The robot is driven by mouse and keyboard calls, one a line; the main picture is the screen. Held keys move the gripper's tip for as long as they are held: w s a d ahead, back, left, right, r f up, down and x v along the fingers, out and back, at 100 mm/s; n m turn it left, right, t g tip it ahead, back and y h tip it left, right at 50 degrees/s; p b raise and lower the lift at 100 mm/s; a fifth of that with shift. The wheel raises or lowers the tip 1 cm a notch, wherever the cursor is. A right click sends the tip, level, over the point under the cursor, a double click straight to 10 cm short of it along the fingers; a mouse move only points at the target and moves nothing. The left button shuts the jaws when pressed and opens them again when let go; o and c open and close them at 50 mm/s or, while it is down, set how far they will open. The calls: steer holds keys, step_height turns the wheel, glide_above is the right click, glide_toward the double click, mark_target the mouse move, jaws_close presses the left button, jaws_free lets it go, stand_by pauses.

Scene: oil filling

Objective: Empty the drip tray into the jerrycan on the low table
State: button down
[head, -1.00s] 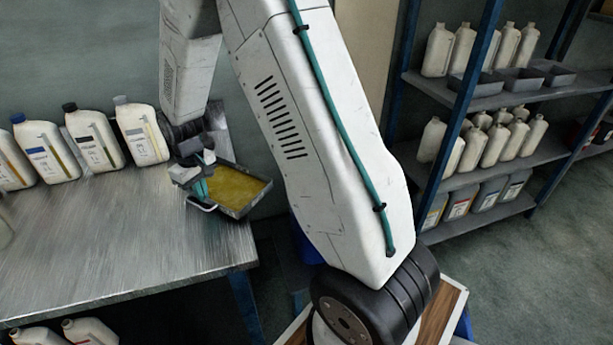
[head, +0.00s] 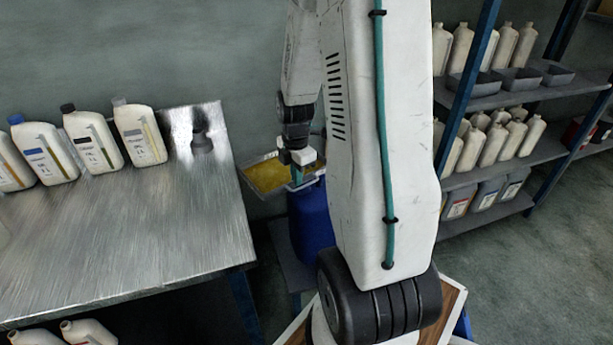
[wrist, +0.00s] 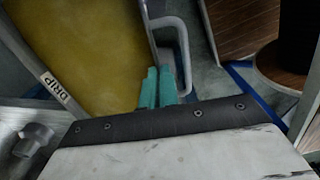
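The drip tray (head: 266,177) is a shallow grey tray with yellow-brown oil in it. It is in the air just right of the workbench, roughly level. The wrist view shows its oil (wrist: 85,45), a DRIP label and a handle (wrist: 183,50) on its side. My gripper (wrist: 157,88) has its teal fingers together at the handle and carries the tray; it also shows in the head view (head: 303,177). The blue jerrycan (head: 311,222) stands on the low table (head: 284,258), below the tray and gripper. My arm hides part of it, and its mouth is not visible.
A shelf rack (head: 510,170) with bottles stands at right. A wall runs behind the workbench.

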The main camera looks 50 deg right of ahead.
mark_target(308, 180)
steer(key=shift+s+d+n, duration=0.35)
steer(key=shift+s+d, duration=0.05)
steer(key=shift+s, duration=0.2)
steer(key=shift+s+d+n, duration=0.35)
steer(key=shift+s, duration=0.25)
steer(key=shift+f, duration=1.95)
steer(key=shift+r, duration=0.15)
steer(key=shift+w+d+r+y, duration=0.1)
steer(key=shift+d+r+y, duration=0.15)
steer(key=shift+r+y, duration=0.4)
steer(key=shift+r+g, duration=0.25)
steer(key=shift+g, duration=0.05)
steer(key=shift+w+d+r+g+y, duration=0.1)
steer(key=shift+d+r+g+y, duration=0.05)
steer(key=shift+r+y, duration=0.3)
steer(key=shift+d+r+g+y, duration=0.1)
steer(key=shift+r+g+y, duration=0.1)
steer(key=shift+r, duration=0.35)
steer(key=shift+r, duration=0.1)
steer(key=shift+d+r, duration=0.1)
steer(key=shift+w+d+r+g+y, duration=0.15)
steer(key=shift+d+r+g+y, duration=0.1)
steer(key=shift+r+y, duration=0.25)
steer(key=shift+w+d+r+g+y, duration=0.1)
steer(key=shift+w+d+r+y, duration=0.15)
steer(key=shift+r, duration=0.45)
